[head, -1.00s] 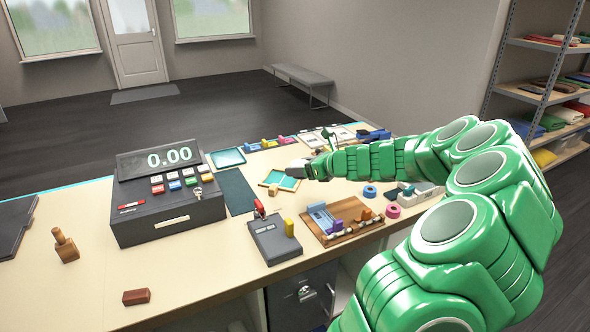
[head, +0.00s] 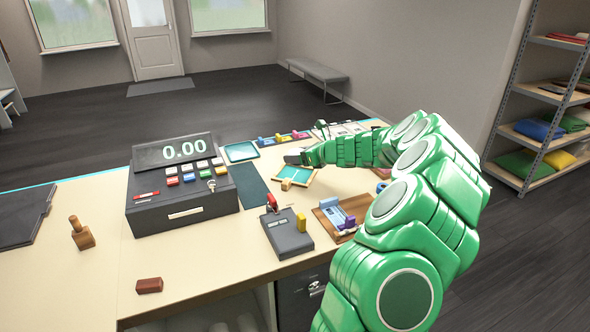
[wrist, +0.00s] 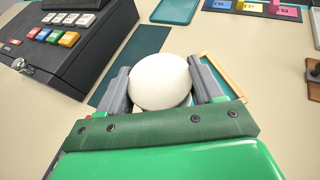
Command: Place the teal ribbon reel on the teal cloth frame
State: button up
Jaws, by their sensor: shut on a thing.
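My gripper (wrist: 162,88) is shut on a pale, cream-white round thing (wrist: 160,80), seen face-on between the two grey fingers in the wrist view. No teal shows on it, so I cannot tell whether it is the teal ribbon reel. In the head view my gripper (head: 292,159) is over the far side of the teal cloth frame (head: 295,173), a teal panel with a light wooden edge. In the wrist view the frame's wooden edge (wrist: 224,77) shows behind the right finger; the held thing and gripper hide much of the rest.
The cash register (head: 182,185) stands to the left, with a dark teal mat (head: 249,184) beside it. A teal tray (head: 241,152) lies behind. A card reader (head: 288,234) and a wooden board (head: 327,212) are nearer. My arm hides the counter's right side.

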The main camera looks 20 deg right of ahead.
send_over(295, 175)
jog(key=s, duration=0.1)
notch_tip(295, 175, down, 6)
jog(key=shift+f, duration=0.1)
jog(key=shift+w+f, duration=0.5)
jog(key=shift+f, duration=0.15)
jog(key=shift+w+f, duration=0.1)
jog(key=shift+f, duration=1.4)
jog(key=shift+f, duration=0.35)
jog(key=o, duration=0.9)
jog(key=shift+c, duration=0.2)
jog(key=shift+f, duration=0.1)
